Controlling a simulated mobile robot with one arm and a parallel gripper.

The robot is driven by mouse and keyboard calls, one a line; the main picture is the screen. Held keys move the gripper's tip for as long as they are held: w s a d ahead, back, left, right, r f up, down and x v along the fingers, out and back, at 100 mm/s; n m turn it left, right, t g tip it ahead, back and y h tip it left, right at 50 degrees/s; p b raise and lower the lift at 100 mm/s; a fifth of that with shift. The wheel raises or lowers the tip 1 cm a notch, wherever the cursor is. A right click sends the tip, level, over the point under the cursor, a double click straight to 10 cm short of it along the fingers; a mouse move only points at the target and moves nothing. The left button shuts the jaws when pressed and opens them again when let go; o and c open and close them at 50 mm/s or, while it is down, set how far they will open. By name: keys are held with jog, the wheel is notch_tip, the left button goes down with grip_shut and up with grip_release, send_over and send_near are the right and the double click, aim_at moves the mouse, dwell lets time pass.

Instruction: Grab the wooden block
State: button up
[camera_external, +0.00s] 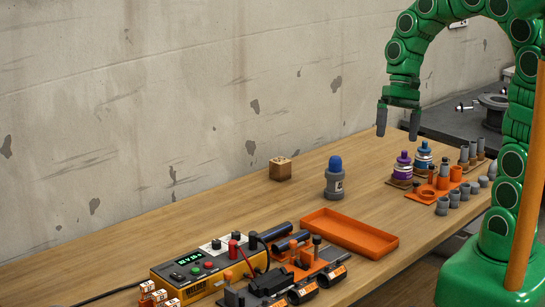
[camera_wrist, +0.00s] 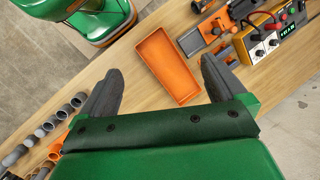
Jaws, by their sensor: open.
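The wooden block (camera_external: 280,168) is a small brown cube on the wooden table, near the wall and left of the grey fitting with a blue cap. My gripper (camera_external: 398,120) hangs above the table's right part, pointing down, with its two dark fingers apart and nothing between them. It is higher than the block and well to its right. In the wrist view my gripper (camera_wrist: 160,82) shows both fingers spread wide. The block does not show in the wrist view.
A grey fitting with a blue cap (camera_external: 334,180) stands right of the block. An orange tray (camera_external: 350,233) lies in front. The yellow control box (camera_external: 196,272) and clamps are front left. Purple and blue bottles (camera_external: 403,166) and several grey fittings stand at right. Table around the block is clear.

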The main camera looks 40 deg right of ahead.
jog(key=w+d+f+m+t+y, duration=0.1)
jog(key=w+f+m+y, duration=0.15)
jog(key=w, duration=0.85)
jog(key=w+d+f+m+t+y, duration=0.1)
jog(key=w+m+y, duration=0.15)
jog(key=w, duration=0.85)
jog(key=w+f+m+y, duration=0.15)
jog(key=w+m, duration=0.25)
jog(key=w, duration=0.6)
jog(key=m+t+y, duration=0.2)
jog(key=m+t, duration=0.3)
jog(key=m, duration=0.4)
send_near(283, 159)
jog(key=shift+x, duration=4.4)
jog(key=shift+s, duration=0.15)
jog(key=shift+c, duration=0.3)
jog(key=c, duration=1.3)
